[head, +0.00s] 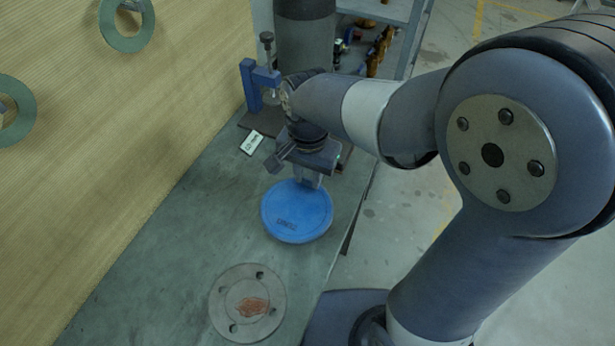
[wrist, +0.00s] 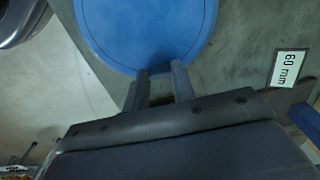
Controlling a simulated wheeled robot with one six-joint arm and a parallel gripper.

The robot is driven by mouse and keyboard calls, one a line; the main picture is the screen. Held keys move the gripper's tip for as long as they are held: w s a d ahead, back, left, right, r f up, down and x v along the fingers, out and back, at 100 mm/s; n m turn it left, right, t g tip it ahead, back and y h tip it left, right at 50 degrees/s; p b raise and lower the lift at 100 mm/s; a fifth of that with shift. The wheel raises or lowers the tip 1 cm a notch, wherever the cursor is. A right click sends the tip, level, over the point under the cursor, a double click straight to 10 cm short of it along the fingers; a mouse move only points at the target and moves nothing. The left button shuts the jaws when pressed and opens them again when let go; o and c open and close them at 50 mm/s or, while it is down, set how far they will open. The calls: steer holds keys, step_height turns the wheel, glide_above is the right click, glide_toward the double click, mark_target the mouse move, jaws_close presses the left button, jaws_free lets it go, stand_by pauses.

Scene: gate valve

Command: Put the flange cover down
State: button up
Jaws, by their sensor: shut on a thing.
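The flange cover (head: 297,212) is a round blue disc with dark lettering on its face. In the head view it is over the grey bench top, near the bench's right edge. My gripper (head: 308,184) is shut on the cover's far rim. In the wrist view the two fingers of my gripper (wrist: 160,72) meet the edge of the blue cover (wrist: 145,28). I cannot tell whether the cover touches the bench or hangs just above it.
A grey flange (head: 248,303) with bolt holes and a rusty patch lies on the bench (head: 190,235) nearer the camera. A "60 mm" label (wrist: 289,68) and a blue clamp-like stand (head: 251,84) are beyond. Green rings (head: 127,24) hang on the left wall.

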steer(key=shift+f, duration=0.75)
steer(key=shift+f, duration=0.2)
steer(key=o, duration=1)
steer(key=shift+r, duration=0.1)
step_height(320, 180, up, 12)
steer(key=shift+r, duration=0.15)
